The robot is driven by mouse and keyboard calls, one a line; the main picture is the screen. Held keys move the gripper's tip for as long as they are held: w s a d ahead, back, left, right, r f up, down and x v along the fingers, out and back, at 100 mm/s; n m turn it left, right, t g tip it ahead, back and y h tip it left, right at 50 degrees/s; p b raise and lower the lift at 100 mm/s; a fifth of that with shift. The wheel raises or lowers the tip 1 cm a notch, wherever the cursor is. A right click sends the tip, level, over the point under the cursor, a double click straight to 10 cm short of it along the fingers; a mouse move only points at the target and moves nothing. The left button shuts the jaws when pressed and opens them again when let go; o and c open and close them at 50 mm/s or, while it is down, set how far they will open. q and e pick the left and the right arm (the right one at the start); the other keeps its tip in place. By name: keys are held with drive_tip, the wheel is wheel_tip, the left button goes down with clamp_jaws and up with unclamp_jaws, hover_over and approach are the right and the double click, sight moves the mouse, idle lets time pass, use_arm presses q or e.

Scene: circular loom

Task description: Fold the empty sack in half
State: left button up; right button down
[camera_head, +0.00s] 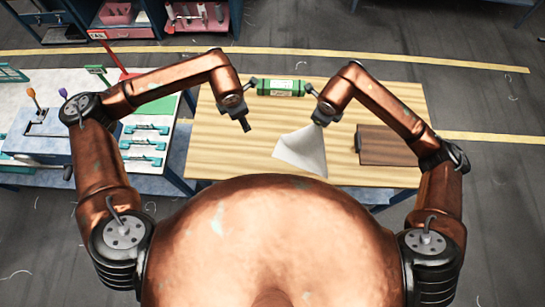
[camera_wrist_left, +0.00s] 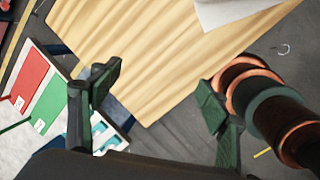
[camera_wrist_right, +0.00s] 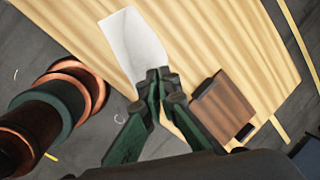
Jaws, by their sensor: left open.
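A green roll (camera_head: 281,88) lies at the table's (camera_head: 225,158) far edge, between my arms. A dark brown board (camera_head: 388,146) is on the right side. The left workbench (camera_head: 115,172) carries a blue box and teal-handled items. The table's left part is clear.

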use_arm(q)
drive_tip(key=shift+g, duration=0.6)
drive_tip(key=shift+s+r, duration=0.25)
drive_tip(key=shift+r, duration=0.9)
drive_tip(key=shift+s+r, duration=0.2)
drive_tip(key=shift+r, duration=0.95)
wheel_tip(320, 180, up, 12)
drive_tip(key=s, duration=0.1)
drive_tip(key=shift+s, duration=0.4)
drive_tip(key=shift+f, duration=0.1)
use_arm(e)
drive_tip(key=c, duration=2.6)
unclamp_jaws()
drive_tip(key=shift+c, duration=0.2)
drive_tip(key=o, duration=0.5)
drive_tip(key=shift+o, duration=0.3)
drive_tip(key=o, duration=0.5)
drive_tip(key=shift+o, duration=0.6)
drive_tip(key=o, duration=0.6)
